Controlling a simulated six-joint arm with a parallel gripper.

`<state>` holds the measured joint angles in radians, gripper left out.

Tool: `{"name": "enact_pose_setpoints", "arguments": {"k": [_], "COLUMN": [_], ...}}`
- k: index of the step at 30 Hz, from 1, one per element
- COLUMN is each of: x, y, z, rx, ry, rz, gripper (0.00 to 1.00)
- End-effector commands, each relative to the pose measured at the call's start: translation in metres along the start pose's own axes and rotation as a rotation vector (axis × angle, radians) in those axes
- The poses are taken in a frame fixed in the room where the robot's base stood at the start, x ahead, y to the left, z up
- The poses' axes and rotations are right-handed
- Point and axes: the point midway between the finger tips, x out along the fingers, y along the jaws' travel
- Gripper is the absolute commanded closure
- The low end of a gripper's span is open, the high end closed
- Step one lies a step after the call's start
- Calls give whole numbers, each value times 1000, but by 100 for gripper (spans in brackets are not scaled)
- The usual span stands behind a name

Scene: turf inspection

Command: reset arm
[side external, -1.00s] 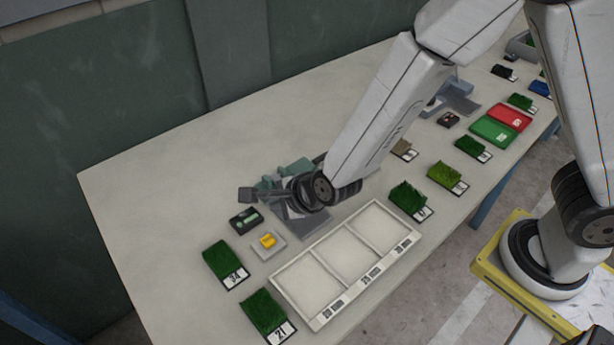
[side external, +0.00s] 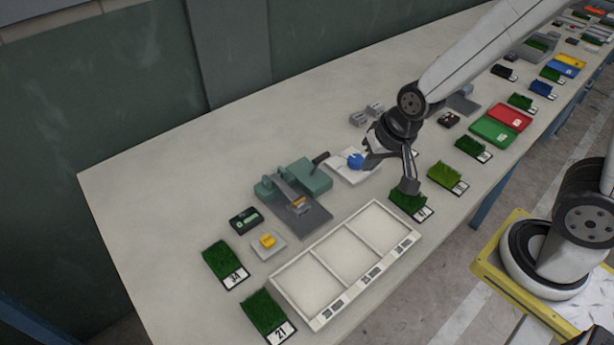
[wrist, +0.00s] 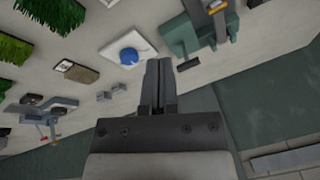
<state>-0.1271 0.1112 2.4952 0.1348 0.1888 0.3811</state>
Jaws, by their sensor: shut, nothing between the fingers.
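My gripper (side external: 407,185) is shut and empty in the side external view. It points down, with its fingertips in front of a green turf sample; I cannot tell whether they touch. In the wrist view my gripper (wrist: 158,65) shows its two fingers together with nothing between them. A white plate with a blue round piece (side external: 356,160) lies just left of my wrist. It also shows in the wrist view as a white square with a blue disc (wrist: 128,56).
A green-grey device (side external: 306,177) with a dark handle stands mid-table. A white three-compartment tray (side external: 345,252) is empty near the front edge. Turf samples (side external: 222,262), (side external: 265,312) with number labels lie at left. Red and green boxes (side external: 493,131) lie at right. The table's back left is clear.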

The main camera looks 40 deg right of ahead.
Motion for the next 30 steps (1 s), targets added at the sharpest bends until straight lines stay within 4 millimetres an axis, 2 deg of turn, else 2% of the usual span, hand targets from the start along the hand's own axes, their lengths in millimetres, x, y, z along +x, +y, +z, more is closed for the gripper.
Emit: {"name": "enact_pose_setpoints", "arguments": {"k": [3,10,15,30], "x": [-11,-22,-24,-24], "y": [23,49,54,54], "z": [4,12,14,14], "rx": [-152,-351,-392,-390], "ry": [-30,-84,-98,-96], "rz": [39,82,90,89], "gripper": [100,100,100,100]}}
